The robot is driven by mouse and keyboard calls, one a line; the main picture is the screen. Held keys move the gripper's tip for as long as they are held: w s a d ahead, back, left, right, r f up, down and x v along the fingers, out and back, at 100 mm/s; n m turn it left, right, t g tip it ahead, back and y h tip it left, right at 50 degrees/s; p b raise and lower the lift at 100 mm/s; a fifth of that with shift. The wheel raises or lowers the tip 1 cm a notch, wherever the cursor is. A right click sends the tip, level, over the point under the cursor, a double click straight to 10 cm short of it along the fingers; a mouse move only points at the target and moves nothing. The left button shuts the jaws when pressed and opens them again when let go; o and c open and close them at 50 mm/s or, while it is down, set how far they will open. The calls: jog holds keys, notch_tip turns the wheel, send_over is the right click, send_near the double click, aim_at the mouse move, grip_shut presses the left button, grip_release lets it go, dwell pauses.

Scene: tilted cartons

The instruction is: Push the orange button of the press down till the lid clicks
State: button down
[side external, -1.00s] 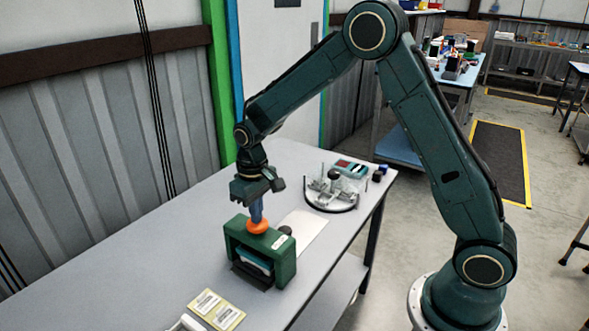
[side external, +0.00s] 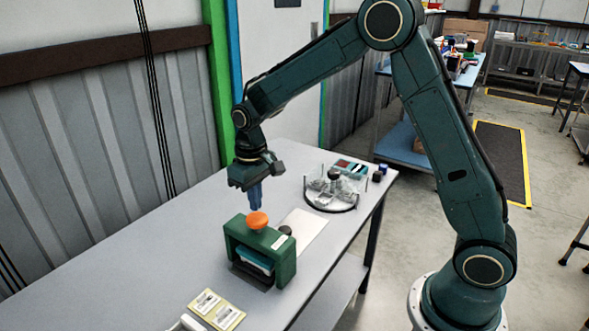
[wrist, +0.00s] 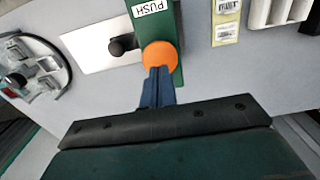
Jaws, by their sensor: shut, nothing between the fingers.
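The press is a green frame (side external: 284,268) on the grey table, with an orange button (side external: 257,220) on top and a blue and white thing inside its opening. In the wrist view the orange button (wrist: 160,56) sits on the green press top (wrist: 168,17), beside a "PUSH" label. My gripper (side external: 256,208) is shut and empty, its blue fingers pointing down just above the button. In the side view a small gap seems to show between fingertips and button. In the wrist view the fingertips (wrist: 158,70) overlap the button's near edge. The lid's state cannot be told.
A white plate (side external: 306,231) with a black knob (side external: 285,230) lies beside the press. A round fixture with posts (side external: 331,193) stands further back. Yellow labelled cards (side external: 217,309) lie near the front. The table left of the press is clear.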

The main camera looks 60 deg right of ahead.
notch_tip(320, 180, up, 5)
jog(key=shift+r, duration=0.1)
dwell(0.7)
jog(key=s+r+t, duration=0.3)
jog(key=s+r, duration=0.8)
jog(key=s, duration=0.3)
jog(key=s+d+t, duration=0.1)
jog(key=s+t, duration=0.1)
jog(key=s, duration=1.1)
jog(key=shift+s+f+t, duration=0.25)
jog(key=shift+s+t, duration=0.05)
jog(key=shift+s, duration=0.05)
